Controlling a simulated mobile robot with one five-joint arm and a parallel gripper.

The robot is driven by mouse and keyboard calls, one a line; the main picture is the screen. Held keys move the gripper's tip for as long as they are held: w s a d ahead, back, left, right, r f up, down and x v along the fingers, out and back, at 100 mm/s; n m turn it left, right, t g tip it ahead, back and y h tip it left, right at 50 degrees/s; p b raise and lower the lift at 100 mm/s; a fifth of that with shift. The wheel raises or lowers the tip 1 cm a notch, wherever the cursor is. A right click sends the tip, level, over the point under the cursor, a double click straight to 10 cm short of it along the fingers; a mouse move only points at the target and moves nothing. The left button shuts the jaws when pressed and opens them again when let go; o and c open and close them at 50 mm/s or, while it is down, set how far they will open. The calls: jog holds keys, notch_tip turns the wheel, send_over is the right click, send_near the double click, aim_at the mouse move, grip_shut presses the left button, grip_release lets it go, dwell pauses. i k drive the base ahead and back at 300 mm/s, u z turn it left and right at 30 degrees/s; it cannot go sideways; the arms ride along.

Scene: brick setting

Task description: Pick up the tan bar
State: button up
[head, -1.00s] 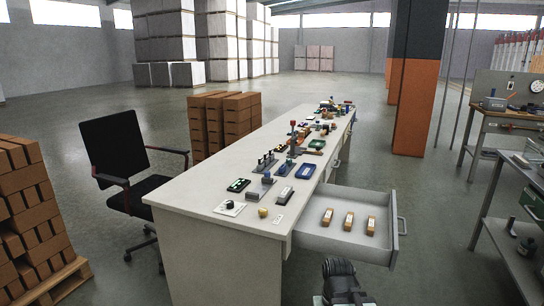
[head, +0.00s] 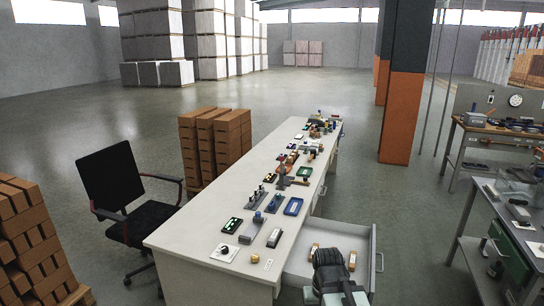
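Tan bars with pale labels lie in the open drawer (head: 364,244) at the desk's near right corner. One tan bar (head: 314,250) shows at the left of my gripper and another tan bar (head: 352,261) at its right. The middle bar seen earlier is hidden behind my arm. My gripper (head: 328,256) is a dark shape over the front of the drawer, seen from behind. Its fingers are hidden, so I cannot tell whether it is open, shut or touching a bar.
The long white desk (head: 190,240) carries many small parts, with a blue tray (head: 293,206) among them. A black chair (head: 125,190) and stacked brown boxes (head: 214,145) stand left of it. Workbenches (head: 505,225) stand at the right. Floor between drawer and benches is clear.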

aim_at(315, 246)
jog(key=z, duration=1.65)
jog(key=i, duration=2.15)
jog(key=u, duration=1.9)
